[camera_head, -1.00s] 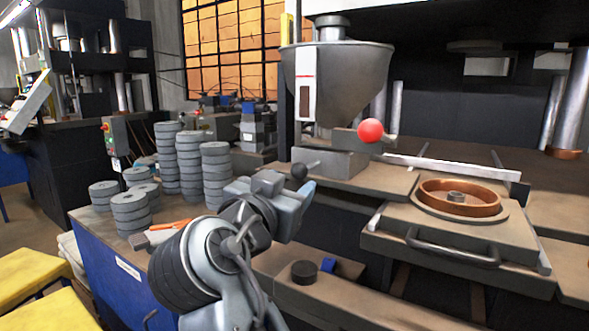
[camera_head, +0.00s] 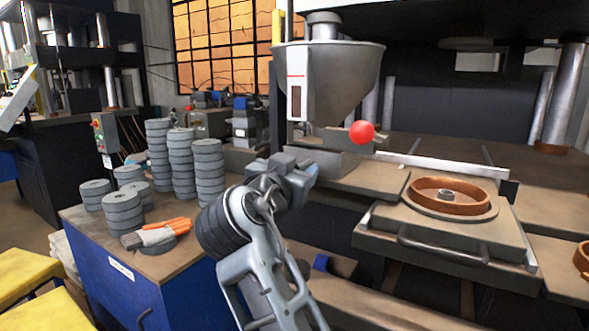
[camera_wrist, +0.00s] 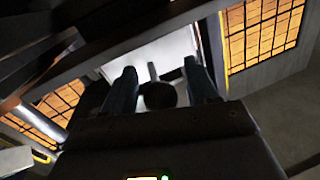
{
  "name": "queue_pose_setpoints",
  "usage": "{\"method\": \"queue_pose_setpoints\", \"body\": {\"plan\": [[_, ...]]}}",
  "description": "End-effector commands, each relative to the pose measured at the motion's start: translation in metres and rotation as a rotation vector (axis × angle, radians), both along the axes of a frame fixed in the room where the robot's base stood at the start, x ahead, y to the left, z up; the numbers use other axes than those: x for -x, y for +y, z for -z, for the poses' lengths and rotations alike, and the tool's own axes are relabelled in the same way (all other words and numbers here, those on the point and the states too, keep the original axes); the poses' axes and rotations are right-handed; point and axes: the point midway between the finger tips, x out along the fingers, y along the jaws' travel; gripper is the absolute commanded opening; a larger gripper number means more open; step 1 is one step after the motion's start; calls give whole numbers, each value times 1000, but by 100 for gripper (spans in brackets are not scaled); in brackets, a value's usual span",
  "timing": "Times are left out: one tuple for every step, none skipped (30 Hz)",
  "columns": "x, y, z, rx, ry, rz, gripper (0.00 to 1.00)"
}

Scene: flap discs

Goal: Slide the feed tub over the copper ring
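The feed tub (camera_head: 341,163) is a grey box under the hopper's outlet, at the left end of the press table. The copper ring (camera_head: 420,202) lies flat on a round plate on the drawer-like platform to the tub's right, around a small grey hub. My gripper (camera_head: 308,172) is in front of the tub and hides its handle in the head view. In the wrist view my gripper's fingers (camera_wrist: 160,68) are apart, with the handle's dark round knob (camera_wrist: 160,96) showing between them. I see gaps on both sides of the knob.
The grey hopper (camera_head: 345,80) stands above the tub, and a red ball (camera_head: 362,132) shows beside it. A pale rail (camera_head: 445,166) runs behind the ring. Stacks of grey discs (camera_head: 208,170) and an orange glove (camera_head: 160,233) are on the blue bench at left.

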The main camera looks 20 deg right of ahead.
Motion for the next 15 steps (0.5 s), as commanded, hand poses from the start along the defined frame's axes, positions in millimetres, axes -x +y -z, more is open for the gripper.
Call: {"method": "queue_pose_setpoints", "body": {"plan": [[0, 0, 0, 0, 0, 0, 54], [0, 0, 0, 0, 0, 0, 51], [0, 0, 0, 0, 0, 0, 47], [0, 0, 0, 0, 0, 0, 44], [0, 0, 0, 0, 0, 0, 41], [0, 0, 0, 0, 0, 0, 37], [0, 0, 0, 0, 0, 0, 34], [0, 0, 0, 0, 0, 0, 32], [0, 0, 0, 0, 0, 0, 28], [0, 0, 0, 0, 0, 0, 25], [0, 0, 0, 0, 0, 0, 22], [0, 0, 0, 0, 0, 0, 18], [0, 0, 0, 0, 0, 0, 15], [0, 0, 0, 0, 0, 0, 12], [0, 0, 0, 0, 0, 0, 8]]}}
